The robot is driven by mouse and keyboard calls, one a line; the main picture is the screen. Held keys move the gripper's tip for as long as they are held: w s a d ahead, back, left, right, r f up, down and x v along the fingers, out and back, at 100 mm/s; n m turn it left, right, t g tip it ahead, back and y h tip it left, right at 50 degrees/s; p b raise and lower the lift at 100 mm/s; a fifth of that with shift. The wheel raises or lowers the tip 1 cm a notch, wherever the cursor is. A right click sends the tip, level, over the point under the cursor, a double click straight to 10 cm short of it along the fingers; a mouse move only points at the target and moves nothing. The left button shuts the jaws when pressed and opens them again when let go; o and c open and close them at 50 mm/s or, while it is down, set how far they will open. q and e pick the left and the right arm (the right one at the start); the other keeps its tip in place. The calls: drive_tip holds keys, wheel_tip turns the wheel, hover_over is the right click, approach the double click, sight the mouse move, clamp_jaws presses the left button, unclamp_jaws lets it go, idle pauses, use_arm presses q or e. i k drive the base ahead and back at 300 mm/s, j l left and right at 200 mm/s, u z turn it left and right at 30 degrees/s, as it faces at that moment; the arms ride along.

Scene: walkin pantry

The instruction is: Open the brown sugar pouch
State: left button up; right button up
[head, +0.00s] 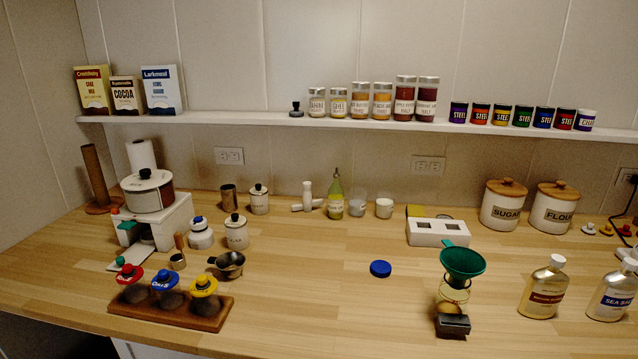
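A gold, shiny pouch (542,290) with a dark red label stands upright on the counter at the right front. Its label looks like brown sugar, but the text is too small to read surely. A pale cap sits on its top spout, so it looks closed. A similar silver pouch (612,293) with a blue label reading sea salt stands just right of it, with a small gap between them. Neither of my grippers shows in the head view.
A green funnel (463,262) on a stand with a dark base is left of the pouch. A blue lid (380,268) lies on the counter. Sugar (502,206) and flour (554,208) canisters stand behind. A wooden rack (170,312) with jars is at front left. The front middle is clear.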

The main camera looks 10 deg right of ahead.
sight(546, 287)
drive_tip(key=z, duration=1.55)
